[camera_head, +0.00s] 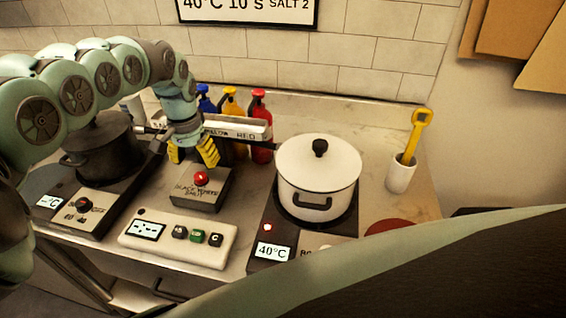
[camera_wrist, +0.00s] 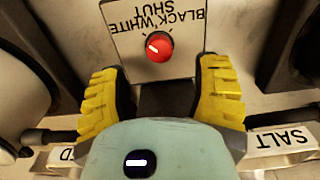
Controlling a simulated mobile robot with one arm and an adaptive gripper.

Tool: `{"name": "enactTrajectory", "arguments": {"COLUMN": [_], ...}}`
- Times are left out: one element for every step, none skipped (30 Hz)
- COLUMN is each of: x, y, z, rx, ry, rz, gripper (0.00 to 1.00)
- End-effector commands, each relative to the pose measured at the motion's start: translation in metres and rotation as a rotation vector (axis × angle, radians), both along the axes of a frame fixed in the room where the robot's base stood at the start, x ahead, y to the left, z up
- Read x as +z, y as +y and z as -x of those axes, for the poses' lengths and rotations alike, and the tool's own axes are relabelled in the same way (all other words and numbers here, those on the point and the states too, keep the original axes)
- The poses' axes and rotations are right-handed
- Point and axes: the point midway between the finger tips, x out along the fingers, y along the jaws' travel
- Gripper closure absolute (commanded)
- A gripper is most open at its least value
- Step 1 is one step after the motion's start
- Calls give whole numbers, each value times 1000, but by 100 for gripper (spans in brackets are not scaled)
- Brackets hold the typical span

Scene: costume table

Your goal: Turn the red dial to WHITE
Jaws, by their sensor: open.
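The red dial (camera_head: 201,178) sits on a grey box (camera_head: 213,199) with black lettering BLACK, WHITE and SHUT. In the wrist view the red dial (camera_wrist: 159,47) is at top centre, with a short white mark left of its middle. I cannot tell for certain which word the mark points to. My gripper (camera_head: 192,152) is open, its yellow fingers apart, above and behind the dial. In the wrist view the gripper (camera_wrist: 160,92) has nothing between its fingers, and the dial is beyond their tips.
A white lidded pot (camera_head: 318,175) stands right of the box and a dark pot (camera_head: 101,150) left. A panel with buttons (camera_head: 178,238) lies in front. Coloured bottles (camera_head: 260,125) and a white labelled rack (camera_head: 238,127) are behind. A white cup (camera_head: 400,174) stands farther right.

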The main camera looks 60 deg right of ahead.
Motion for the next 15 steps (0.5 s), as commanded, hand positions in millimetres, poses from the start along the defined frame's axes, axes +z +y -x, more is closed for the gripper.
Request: {"name": "enactTrajectory", "arguments": {"x": [10, 17, 26, 32, 37, 43, 47, 51, 55, 58, 60, 63, 65, 66, 67], "y": [2, 2, 1, 1, 1, 1, 1, 1, 1, 1, 1, 1, 1, 1, 1], "z": [-2, -3, -3, -3, -2, -1, -2, -2, -1, -1, -1, 0, 0, 0, 0], "rx": [3, 3, 5, 5, 4, 3, 4, 5, 4, 3, 2, 2, 2, 2, 2], "ry": [-5, -6, -5, -6, -5, -3, -2, -2, -1, -1, 0, 1, 0, 0, 0], "rz": [-2, -1, 2, 3, 2, 1, 2, 2, 0, -1, -2, -2, -1, -1, -1], "gripper": [37, 37, 37, 37, 37, 37, 37, 37, 37, 37, 37, 37, 37, 37, 37]}}
